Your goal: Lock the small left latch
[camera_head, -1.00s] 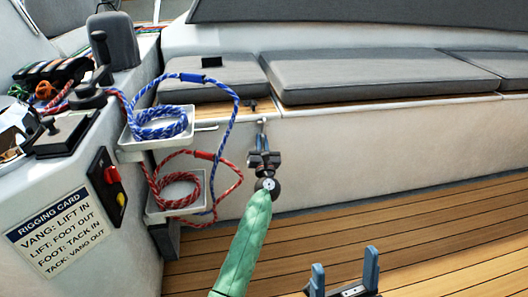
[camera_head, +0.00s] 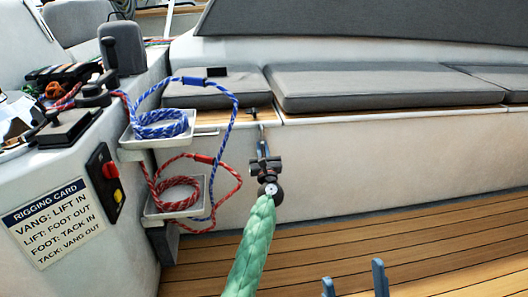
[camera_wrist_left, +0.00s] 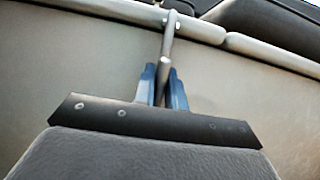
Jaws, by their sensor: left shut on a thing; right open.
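The small left latch shows as a slim grey lever (camera_wrist_left: 168,42) in the left wrist view. It hangs from a pivot at the bench's front edge, and its upper end also shows in the head view (camera_head: 262,129). My left gripper (camera_head: 263,148) is at the bench front, with its arm in a green sleeve. My right gripper (camera_head: 356,284) is open and empty, low over the deck at the bottom edge.
Trays with a blue rope coil (camera_head: 162,124) and a red rope coil (camera_head: 178,195) stand left of my left gripper. A blue rope loop hangs close to it. Grey cushions (camera_head: 380,86) lie on the bench. The wooden deck (camera_head: 430,235) on the right is clear.

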